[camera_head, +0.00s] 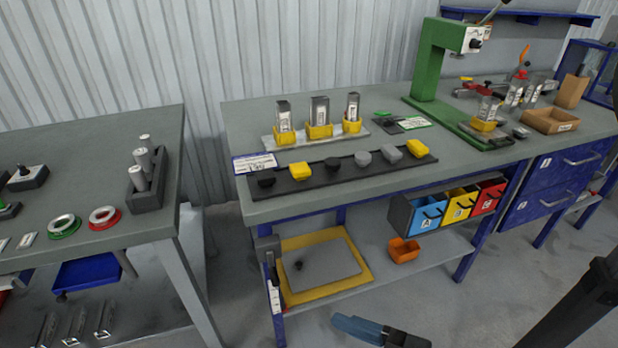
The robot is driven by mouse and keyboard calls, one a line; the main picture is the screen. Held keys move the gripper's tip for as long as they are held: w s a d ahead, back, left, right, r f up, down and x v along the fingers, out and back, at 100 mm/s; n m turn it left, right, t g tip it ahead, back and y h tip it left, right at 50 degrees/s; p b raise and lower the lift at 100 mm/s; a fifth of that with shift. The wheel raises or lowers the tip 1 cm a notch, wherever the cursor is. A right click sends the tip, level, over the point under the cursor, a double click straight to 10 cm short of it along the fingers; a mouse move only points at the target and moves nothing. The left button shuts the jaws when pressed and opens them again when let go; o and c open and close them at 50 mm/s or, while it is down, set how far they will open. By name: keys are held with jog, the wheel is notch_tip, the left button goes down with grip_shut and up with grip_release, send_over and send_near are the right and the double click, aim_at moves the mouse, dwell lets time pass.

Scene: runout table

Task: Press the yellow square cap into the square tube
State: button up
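A black strip (345,177) lies along the front of the middle bench with several caps on it. One yellow cap (300,171) sits near its left end, and another yellow cap (417,148) sits at its right end; both look squarish. Behind the strip, three upright metal tubes, a left one (284,112), a middle one (319,108) and a right one (352,106), stand in yellow holders on a pale plate. Another tube (489,107) stands in a yellow holder under the green press. I cannot tell the tubes' cross-sections clearly. My gripper is not identifiable in view.
The green press (432,62) stands at the back right of the bench (238,118). Black and grey caps (362,158) share the strip. Colored bins (460,203) hang below the bench front. A cardboard tray (550,121) sits at right. A separate table (90,150) stands left, across a gap.

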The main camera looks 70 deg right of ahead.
jog(key=w+d+f+m+h+b, duration=0.1)
jog(key=w+d+f+m+h, duration=0.2)
jog(key=w, duration=0.4)
jog(key=m+g+h+b, duration=0.5)
jog(key=h+b, duration=0.1)
jog(key=h, duration=0.1)
send_near(303, 172)
jog(key=x, duration=0.5)
jog(key=shift+s+d+f, duration=0.15)
jog(key=x, duration=0.3)
jog(key=p+x, duration=0.1)
jog(key=x, duration=0.3)
jog(key=shift+w, duration=0.35)
jog(key=c, duration=1)
